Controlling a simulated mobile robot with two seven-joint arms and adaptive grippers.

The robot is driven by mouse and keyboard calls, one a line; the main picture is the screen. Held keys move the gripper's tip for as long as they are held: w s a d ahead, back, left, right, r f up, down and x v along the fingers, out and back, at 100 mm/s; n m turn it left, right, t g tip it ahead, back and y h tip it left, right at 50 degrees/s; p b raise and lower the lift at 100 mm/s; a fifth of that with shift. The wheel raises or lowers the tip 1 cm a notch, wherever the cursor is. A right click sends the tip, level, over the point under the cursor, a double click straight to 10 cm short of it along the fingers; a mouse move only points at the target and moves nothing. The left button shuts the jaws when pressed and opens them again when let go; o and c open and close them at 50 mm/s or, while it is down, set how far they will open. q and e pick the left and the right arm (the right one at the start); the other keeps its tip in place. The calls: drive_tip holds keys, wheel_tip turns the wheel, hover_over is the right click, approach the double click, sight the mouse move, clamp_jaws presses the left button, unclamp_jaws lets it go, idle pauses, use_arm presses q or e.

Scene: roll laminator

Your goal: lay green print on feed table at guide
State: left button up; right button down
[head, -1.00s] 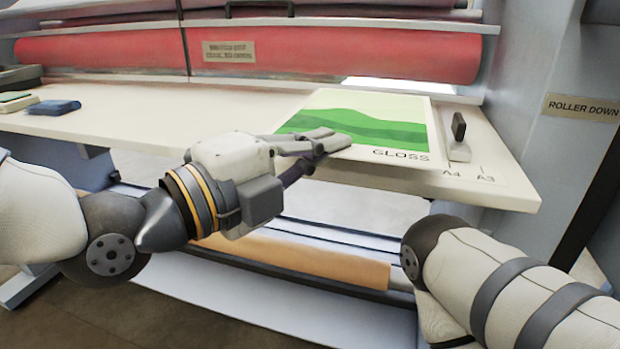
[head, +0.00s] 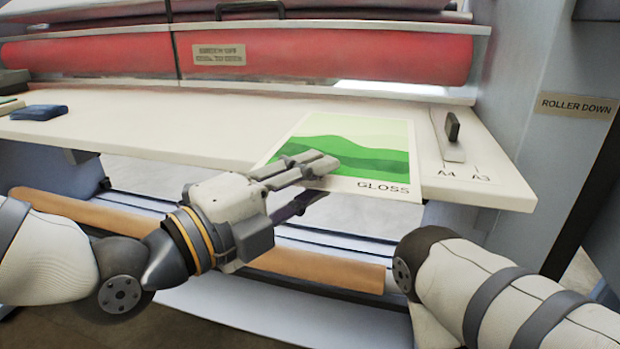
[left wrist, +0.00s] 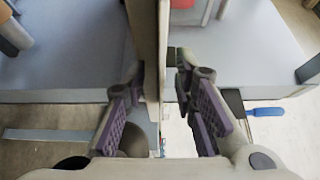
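The green print (head: 350,155), with wave shapes and the word GLOSS, lies on the white feed table (head: 200,130) near its right end. Its front edge reaches the table's front edge and seems to overhang it. A gap separates its right side from the guide (head: 447,138), a pale strip with a dark knob. My left gripper (head: 326,180) is at the print's front left part, upper finger above it and lower finger below. In the left wrist view its fingers (left wrist: 163,108) stand apart, a thin edge between them. My right gripper is out of view.
A red roller (head: 330,55) runs behind the table. A dark blue block (head: 38,112) sits at the table's left. A brown roll (head: 320,268) lies below the front. A4 and A3 marks are by the guide. The table's middle is clear.

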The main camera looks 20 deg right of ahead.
use_arm(q)
drive_tip(key=shift+r, duration=0.25)
drive_tip(key=v, duration=1.2)
drive_tip(key=s+a+f+n+g+y, duration=0.1)
drive_tip(key=s+a+f+n+y, duration=0.3)
drive_tip(key=f, duration=0.6)
drive_tip(key=s+f+n+g+y, duration=0.1)
drive_tip(key=f+n+g, duration=0.1)
drive_tip(key=f+n, duration=0.6)
drive_tip(key=s+a+f+n+g+y, duration=0.1)
drive_tip(key=s+a+f+n+y, duration=0.25)
drive_tip(key=f, duration=0.75)
drive_tip(key=s+a+f+n+g+y, duration=0.2)
drive_tip(key=s+a+f+n, duration=0.2)
drive_tip(key=s, duration=0.5)
drive_tip(key=s+a+f+n+g+y, duration=0.3)
drive_tip(key=s+a+f+n, duration=0.2)
drive_tip(key=s, duration=0.4)
drive_tip(key=s+a+f+n+g+y, duration=0.3)
drive_tip(key=s+a+n, duration=0.3)
drive_tip(key=s, duration=0.3)
drive_tip(key=shift+s+a+f+n, duration=0.25)
drive_tip(key=shift+a+f+n, duration=0.1)
drive_tip(key=shift+a+f, duration=0.45)
drive_tip(key=shift+r, duration=0.1)
